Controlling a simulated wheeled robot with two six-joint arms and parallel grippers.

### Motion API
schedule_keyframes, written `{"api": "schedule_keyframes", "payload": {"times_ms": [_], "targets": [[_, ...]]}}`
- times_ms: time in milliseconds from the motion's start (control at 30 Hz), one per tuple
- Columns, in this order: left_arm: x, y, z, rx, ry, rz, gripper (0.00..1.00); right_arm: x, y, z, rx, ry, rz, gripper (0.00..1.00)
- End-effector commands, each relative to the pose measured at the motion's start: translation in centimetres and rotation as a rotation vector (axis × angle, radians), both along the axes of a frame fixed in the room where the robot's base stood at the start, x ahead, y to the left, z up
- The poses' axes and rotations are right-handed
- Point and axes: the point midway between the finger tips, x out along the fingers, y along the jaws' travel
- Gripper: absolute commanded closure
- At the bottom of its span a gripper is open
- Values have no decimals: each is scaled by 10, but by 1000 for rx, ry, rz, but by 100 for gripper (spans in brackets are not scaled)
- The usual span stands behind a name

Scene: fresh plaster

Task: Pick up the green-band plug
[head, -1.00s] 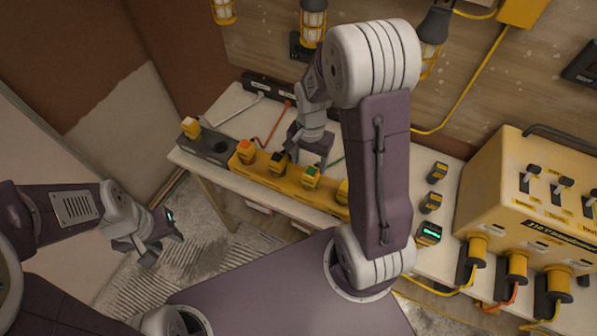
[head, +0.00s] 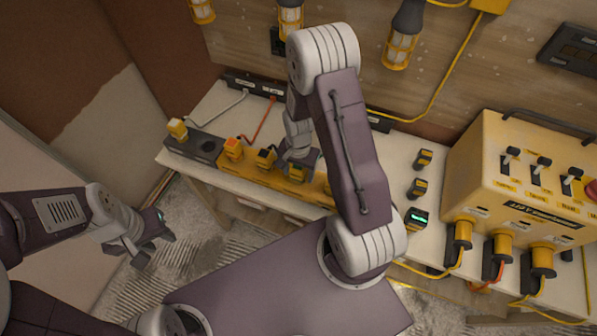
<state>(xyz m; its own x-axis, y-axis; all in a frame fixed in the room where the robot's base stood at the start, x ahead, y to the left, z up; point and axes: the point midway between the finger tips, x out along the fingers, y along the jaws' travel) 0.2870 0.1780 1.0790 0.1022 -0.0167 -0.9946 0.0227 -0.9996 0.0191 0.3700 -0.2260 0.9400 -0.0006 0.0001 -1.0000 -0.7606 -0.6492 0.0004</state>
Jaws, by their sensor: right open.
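The green-band plug (head: 297,174) stands in the yellow strip (head: 228,170) on the bench, partly hidden by my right gripper. My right gripper (head: 299,168) is open and low over this plug, its fingers at the plug's sides; I cannot tell whether they touch it. My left gripper (head: 156,247) is open and empty, over the floor left of the bench.
In the same row stand an orange-topped plug (head: 233,149) and a dark-banded plug (head: 265,158). A yellow-topped plug (head: 177,129) stands in the grey block at the left end. A yellow power box (head: 520,180) with switches and cables fills the right. Lamps hang above.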

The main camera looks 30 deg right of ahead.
Motion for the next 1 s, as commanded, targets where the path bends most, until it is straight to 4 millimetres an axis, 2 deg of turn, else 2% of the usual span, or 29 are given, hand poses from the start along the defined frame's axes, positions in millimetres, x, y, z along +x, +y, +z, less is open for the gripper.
{"api": "schedule_keyframes", "payload": {"times_ms": [33, 267, 500, 633, 1000], "targets": [[0, 0, 0, 0, 0, 0, 64, 0, 0, 0, 0, 0, 0, 35], [0, 0, 0, 0, 0, 0, 64, 0, 0, 0, 0, 0, 0, 99], [0, 0, 0, 0, 0, 0, 64, 0, 0, 1, 0, 0, 0, 100], [0, 0, -1, 0, 0, 0, 64, 1, 0, 11, 0, -3, 0, 100], [0, 0, -4, 0, 0, 0, 64, 1, 0, 83, 0, -6, 0, 100]]}}
